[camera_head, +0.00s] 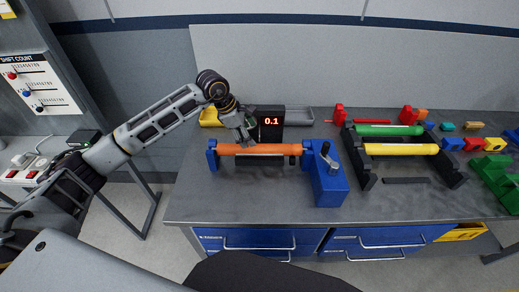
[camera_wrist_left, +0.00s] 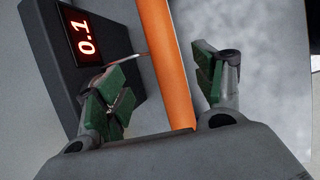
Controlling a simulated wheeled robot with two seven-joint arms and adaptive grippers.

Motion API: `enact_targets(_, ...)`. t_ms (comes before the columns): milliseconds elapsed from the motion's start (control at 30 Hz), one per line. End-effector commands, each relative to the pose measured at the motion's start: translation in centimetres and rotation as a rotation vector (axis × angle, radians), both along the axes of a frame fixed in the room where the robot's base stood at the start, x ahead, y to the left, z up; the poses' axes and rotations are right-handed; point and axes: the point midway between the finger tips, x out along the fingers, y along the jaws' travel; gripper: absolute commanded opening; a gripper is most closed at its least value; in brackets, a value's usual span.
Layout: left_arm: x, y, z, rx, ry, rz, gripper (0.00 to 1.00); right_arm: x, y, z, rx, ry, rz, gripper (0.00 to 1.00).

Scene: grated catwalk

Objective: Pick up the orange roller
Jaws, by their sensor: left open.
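The orange roller (camera_head: 258,149) lies level across a blue stand (camera_head: 327,180), held at both ends above the grey table. My left gripper (camera_head: 247,137) is just above and behind the roller, near its middle. In the left wrist view the left gripper (camera_wrist_left: 165,85) is open, with green-padded fingers on either side of the roller (camera_wrist_left: 166,65). The roller passes between them; I see no clear contact. My right gripper is not in view.
A black display box (camera_head: 271,124) reading 0.1 stands behind the roller. A black rack (camera_head: 365,170) with a green roller (camera_head: 388,130) and a yellow roller (camera_head: 402,149) is to the right. Coloured blocks and a green part (camera_head: 495,172) lie at the right end. The front-left tabletop (camera_head: 225,200) is clear.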

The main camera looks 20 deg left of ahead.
Motion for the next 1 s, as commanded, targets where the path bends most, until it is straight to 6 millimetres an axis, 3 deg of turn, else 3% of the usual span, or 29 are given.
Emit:
enact_targets(300,1.0,-1.2,-3.2,0.000,0.001,0.001,0.69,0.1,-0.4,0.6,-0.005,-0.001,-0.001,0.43)
enact_targets(1000,1.1,-1.9,-4.9,-0.001,0.002,0.000,0.69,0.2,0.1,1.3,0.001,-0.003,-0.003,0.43)
